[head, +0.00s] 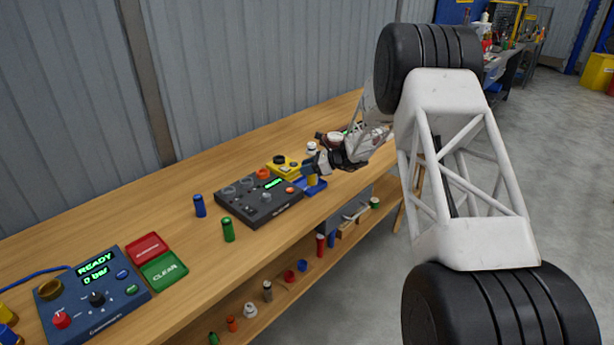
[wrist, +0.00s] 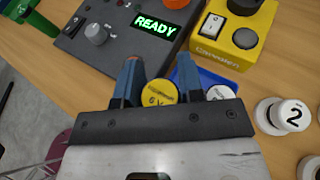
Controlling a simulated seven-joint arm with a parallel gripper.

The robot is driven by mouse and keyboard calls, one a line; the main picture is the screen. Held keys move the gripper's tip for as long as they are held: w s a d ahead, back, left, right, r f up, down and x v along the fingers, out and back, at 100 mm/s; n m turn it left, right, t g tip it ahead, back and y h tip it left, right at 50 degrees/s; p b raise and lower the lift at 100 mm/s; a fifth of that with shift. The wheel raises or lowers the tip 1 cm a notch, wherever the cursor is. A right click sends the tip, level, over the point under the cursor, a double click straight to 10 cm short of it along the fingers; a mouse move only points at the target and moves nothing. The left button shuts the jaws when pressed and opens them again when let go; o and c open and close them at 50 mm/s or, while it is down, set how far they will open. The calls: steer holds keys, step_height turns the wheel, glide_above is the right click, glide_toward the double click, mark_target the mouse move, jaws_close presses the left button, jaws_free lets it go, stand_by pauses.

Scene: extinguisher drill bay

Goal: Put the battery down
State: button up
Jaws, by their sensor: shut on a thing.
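My gripper (head: 312,168) reaches down over the workbench, beside the dark grey tester. In the wrist view its two blue fingers (wrist: 163,82) are closed on a yellow-topped battery (wrist: 160,93) marked 6 V. In the head view the battery (head: 312,180) shows as a small yellow patch under the fingers. A blue tray (head: 318,189) lies right below and around it. The tray also shows in the wrist view (wrist: 213,79), behind the right finger. I cannot tell whether the battery touches the tray floor. Fingers and gripper body hide much of both.
The dark grey tester (head: 262,203) reads READY in the wrist view. A yellow switch box (wrist: 236,35) and a white piece marked 2 (wrist: 291,115) are close by. Blue (head: 200,206) and green (head: 228,230) cylinders stand left of the tester. Red (head: 146,248) and green (head: 163,270) trays lie further left.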

stand_by(0.3)
steer(key=shift+f, duration=1.7)
steer(key=shift+f, duration=0.1)
steer(key=o, duration=0.7)
steer(key=v, duration=1.2)
